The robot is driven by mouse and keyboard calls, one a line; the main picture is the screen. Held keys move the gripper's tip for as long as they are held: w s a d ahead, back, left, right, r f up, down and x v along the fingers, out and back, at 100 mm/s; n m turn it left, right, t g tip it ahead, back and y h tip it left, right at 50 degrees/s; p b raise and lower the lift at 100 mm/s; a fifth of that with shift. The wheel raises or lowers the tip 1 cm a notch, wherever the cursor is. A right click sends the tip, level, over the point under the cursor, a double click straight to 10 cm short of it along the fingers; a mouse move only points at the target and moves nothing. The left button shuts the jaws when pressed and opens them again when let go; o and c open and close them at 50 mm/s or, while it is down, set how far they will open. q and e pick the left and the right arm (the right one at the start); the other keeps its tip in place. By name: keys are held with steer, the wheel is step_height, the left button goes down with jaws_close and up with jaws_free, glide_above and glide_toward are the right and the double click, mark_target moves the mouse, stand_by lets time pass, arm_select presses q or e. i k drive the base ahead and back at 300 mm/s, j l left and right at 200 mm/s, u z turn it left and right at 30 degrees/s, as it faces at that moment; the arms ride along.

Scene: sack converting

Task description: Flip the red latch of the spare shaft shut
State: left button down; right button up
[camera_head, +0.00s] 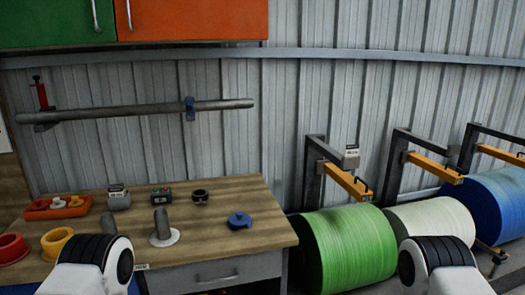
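The spare shaft (130,110) is a long grey bar held level along the ribbed wall above the workbench. A dark bracket is under the shaft at that end. Neither of my grippers is in view. Only white and black parts of my two arms show at the bottom edge, well below the shaft and apart from it.
The wooden workbench (225,192) below the shaft holds an orange tray (35,213), red and yellow rings, a grey upright peg (162,222) and a blue knobbed part (239,220). Green, white and blue rolls (350,248) stand right. Cabinets (190,20) hang above. Space before the shaft looks clear.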

mark_target(37, 81)
steer(key=u, duration=1.3)
